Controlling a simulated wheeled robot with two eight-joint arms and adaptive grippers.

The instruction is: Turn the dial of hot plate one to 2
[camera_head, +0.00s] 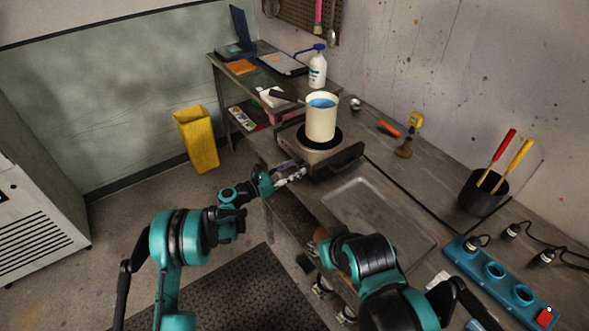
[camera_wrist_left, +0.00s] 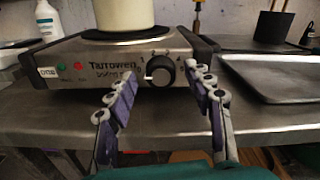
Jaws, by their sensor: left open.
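A hot plate (camera_head: 318,152) stands on the metal bench with a cream pot (camera_head: 321,118) of blue liquid on it. Its steel front (camera_wrist_left: 100,62) faces me in the left wrist view, with a black dial (camera_wrist_left: 161,71), numerals around the dial, and red and green lights at left. A small pale mark shows at the dial's left; its exact setting is too small to read. My left gripper (camera_head: 290,177) is open and empty before the front panel. In the wrist view its fingers (camera_wrist_left: 158,88) stand either side of the dial, apparently apart from it. My right arm (camera_head: 365,258) is at lower centre; its gripper is mostly hidden.
A shallow metal tray (camera_head: 424,246) lies right of the hot plate. A white bottle (camera_head: 318,70) stands behind. A black container (camera_head: 481,196) with coloured-handled tools and a teal power strip (camera_head: 493,268) are at right. A yellow bin (camera_head: 197,140) stands on the floor left.

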